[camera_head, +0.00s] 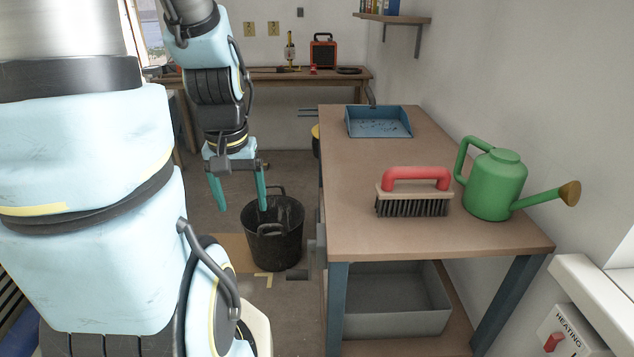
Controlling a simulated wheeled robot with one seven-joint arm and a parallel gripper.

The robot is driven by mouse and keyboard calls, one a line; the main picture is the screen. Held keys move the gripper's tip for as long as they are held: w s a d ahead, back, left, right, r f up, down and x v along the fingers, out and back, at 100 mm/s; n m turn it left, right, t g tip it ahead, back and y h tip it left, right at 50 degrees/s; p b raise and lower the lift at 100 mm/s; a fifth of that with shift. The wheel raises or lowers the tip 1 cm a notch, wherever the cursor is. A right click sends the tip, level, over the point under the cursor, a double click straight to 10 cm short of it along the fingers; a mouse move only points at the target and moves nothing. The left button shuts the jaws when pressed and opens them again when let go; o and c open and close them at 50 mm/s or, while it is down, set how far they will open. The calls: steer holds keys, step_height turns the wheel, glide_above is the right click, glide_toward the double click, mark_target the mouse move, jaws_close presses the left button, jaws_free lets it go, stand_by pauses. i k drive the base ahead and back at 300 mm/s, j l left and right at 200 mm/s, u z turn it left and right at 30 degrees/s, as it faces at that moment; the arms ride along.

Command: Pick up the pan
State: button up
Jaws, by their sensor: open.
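A blue dustpan (378,124) with dark bits in it lies at the far end of the wooden workbench (360,215). Its dark handle points away toward the back. My gripper (241,206) hangs fingers down in the air, left of the workbench, with its two teal fingers wide apart and nothing between them. In the picture it is left of the dustpan and lower, clearly apart from it.
A red-handled brush (414,192) and a green watering can (494,184) stand on the near half of the workbench. A black bucket (274,235) is on the floor by my gripper. A grey bin (395,300) sits under the workbench. A wall shelf (395,18) hangs at the back.

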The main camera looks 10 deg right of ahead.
mark_target(354, 114)
steer(key=i+j+z, duration=0.15)
steer(key=i, duration=0.3)
steer(key=i+j+z, duration=0.1)
steer(key=i+j, duration=0.3)
